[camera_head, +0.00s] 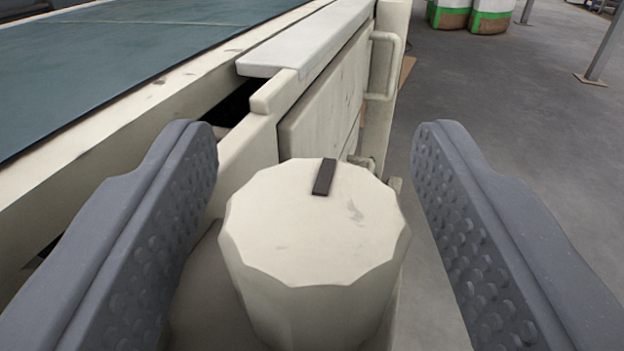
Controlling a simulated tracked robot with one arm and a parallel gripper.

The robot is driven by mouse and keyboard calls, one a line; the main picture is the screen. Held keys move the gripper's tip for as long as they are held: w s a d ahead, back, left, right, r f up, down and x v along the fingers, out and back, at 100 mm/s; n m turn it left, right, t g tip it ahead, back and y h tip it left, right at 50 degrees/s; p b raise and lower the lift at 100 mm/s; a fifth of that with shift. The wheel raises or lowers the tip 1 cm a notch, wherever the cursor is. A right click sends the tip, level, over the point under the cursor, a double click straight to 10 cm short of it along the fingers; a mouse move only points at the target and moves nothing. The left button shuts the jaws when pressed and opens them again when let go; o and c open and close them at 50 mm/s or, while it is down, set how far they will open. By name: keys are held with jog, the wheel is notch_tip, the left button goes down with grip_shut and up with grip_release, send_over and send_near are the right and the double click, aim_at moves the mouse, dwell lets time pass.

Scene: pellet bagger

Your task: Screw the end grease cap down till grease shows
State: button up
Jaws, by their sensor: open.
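The grease cap (310,235) is a cream, many-sided knob with a dark bar mark near the far edge of its top. It stands in the lower middle of the head view. My gripper (315,145) is open, with one grey studded finger on each side of the cap. A gap shows between each finger and the cap, wider at the right near the top. The cap's lower part and its seat are mostly hidden, and no grease is visible.
A teal conveyor belt (130,50) in a cream frame runs along the left. A side panel (325,110) with a handle (385,65) stands behind the cap. Bags with green bands (472,14) and a post (606,45) stand far off. Grey floor (490,100) lies open at right.

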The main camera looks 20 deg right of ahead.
jog(key=p+v, duration=0.3)
jog(key=v, duration=0.9)
jog(key=shift+s, duration=0.3)
jog(key=shift+a, duration=0.15)
